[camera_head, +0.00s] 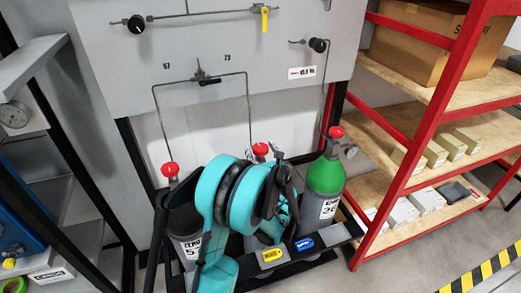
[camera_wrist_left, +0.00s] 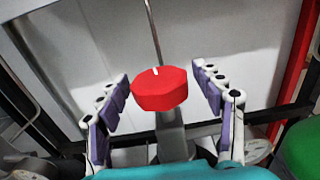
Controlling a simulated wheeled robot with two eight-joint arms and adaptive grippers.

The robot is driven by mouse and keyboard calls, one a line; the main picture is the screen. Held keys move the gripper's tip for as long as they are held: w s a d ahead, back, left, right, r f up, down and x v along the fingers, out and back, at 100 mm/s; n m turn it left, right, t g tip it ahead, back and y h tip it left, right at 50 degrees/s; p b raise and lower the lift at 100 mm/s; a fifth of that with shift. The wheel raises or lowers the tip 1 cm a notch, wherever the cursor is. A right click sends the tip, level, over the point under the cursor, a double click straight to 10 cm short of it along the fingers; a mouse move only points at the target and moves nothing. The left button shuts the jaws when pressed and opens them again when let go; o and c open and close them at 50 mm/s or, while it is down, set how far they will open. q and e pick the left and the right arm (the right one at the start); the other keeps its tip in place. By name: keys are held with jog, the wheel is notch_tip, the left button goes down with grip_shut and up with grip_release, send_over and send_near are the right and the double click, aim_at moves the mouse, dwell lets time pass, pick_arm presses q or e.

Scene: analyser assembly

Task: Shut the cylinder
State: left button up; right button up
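Three gas cylinders stand in a black rack, each with a red valve knob on top. The middle red knob (camera_head: 260,149) shows just beyond my left gripper (camera_head: 273,163); its cylinder is mostly hidden behind my teal arm. In the left wrist view this red knob (camera_wrist_left: 159,90), with a white mark on top, sits between the two spread fingers of the left gripper (camera_wrist_left: 160,78). There is a gap on both sides, so the gripper is open and not touching it. My right gripper is in neither view.
The left cylinder (camera_head: 185,222) has its red knob (camera_head: 170,169); the green-topped right cylinder (camera_head: 326,174) has its knob (camera_head: 336,132). A grey panel (camera_head: 220,45) with pipes and valves stands behind. A red-framed shelf (camera_head: 432,100) with boxes is at the right.

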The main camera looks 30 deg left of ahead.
pick_arm(q)
jog(key=c, duration=0.9)
jog(key=shift+o, duration=0.2)
jog(key=shift+s+m+t+h, duration=0.1)
jog(key=shift+m+t+h, duration=0.2)
jog(key=shift+t, duration=0.1)
jog(key=m+t+h, duration=0.2)
jog(key=h, duration=0.1)
jog(key=shift+a+m+t+h, duration=0.15)
jog(key=shift+m+t+h, duration=0.15)
jog(key=shift+m, duration=0.1)
jog(key=m+t+h, duration=0.1)
jog(key=m+h, duration=0.1)
jog(key=h, duration=0.2)
jog(key=m+t+h, duration=0.1)
jog(key=m+h, duration=0.2)
jog(key=h, duration=0.1)
jog(key=shift+t, duration=0.3)
jog(key=m+h, duration=0.3)
jog(key=h, duration=0.1)
jog(key=m+g+h, duration=0.1)
jog(key=m+h, duration=0.1)
jog(key=h, duration=0.2)
jog(key=shift+m, duration=0.4)
jog(key=shift+d+m+g+h, duration=0.15)
jog(key=shift+m+g+h, duration=1)
jog(key=shift+h, duration=0.4)
jog(key=shift+d+m+g+h, duration=0.1)
jog(key=shift+m+g+h, duration=1)
jog(key=shift+h, duration=0.45)
